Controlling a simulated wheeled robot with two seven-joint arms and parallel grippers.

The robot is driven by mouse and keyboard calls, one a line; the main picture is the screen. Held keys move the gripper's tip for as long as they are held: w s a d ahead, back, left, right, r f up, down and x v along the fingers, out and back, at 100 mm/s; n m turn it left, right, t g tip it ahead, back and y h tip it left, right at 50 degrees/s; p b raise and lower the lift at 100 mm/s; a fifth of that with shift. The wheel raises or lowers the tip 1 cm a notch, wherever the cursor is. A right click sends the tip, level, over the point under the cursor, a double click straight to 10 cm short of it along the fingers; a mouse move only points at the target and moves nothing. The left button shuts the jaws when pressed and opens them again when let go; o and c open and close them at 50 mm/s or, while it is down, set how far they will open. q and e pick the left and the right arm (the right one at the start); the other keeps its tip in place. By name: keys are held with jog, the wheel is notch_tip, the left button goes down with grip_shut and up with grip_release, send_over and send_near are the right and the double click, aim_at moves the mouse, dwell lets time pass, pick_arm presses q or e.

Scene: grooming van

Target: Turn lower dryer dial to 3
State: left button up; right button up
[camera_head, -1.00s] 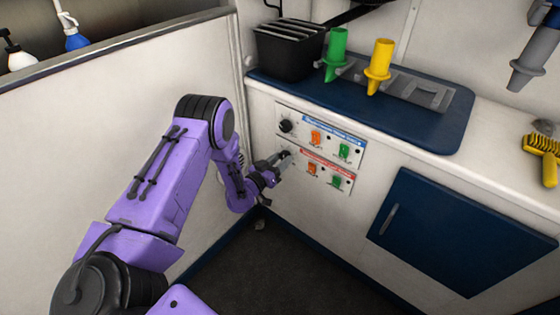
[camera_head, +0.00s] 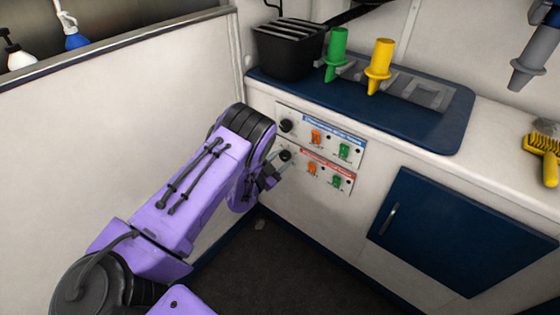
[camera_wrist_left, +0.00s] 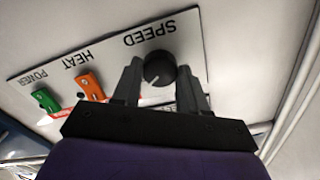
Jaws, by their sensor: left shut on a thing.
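The lower dryer panel (camera_head: 325,172), with a red header strip, is on the cabinet front in the head view. Its black dial (camera_head: 285,155) is at the panel's left end. In the left wrist view the dial (camera_wrist_left: 160,68) sits beside the upside-down word SPEED, with a short white pointer mark low on its face. My left gripper (camera_head: 276,166) is at this dial. In the wrist view its two fingers (camera_wrist_left: 158,84) stand on either side of the dial, shut on it. The scale numbers cannot be read. My right gripper is not in view.
The upper panel with a blue header has a similar dial (camera_head: 286,126) just above. An orange switch (camera_head: 312,168) and a green switch (camera_head: 337,181) are right of the lower dial. A white partition wall (camera_head: 130,110) stands close on the left. A blue cabinet door (camera_head: 430,230) is lower right.

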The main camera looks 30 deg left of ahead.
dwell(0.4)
pick_arm(q)
jog(key=shift+m, duration=0.3)
jog(key=o, duration=1.1)
jog(key=shift+c, duration=0.2)
jog(key=s+p, duration=0.1)
jog(key=s, duration=0.9)
jog(key=shift+s+a, duration=0.25)
jog(key=shift+a, duration=0.15)
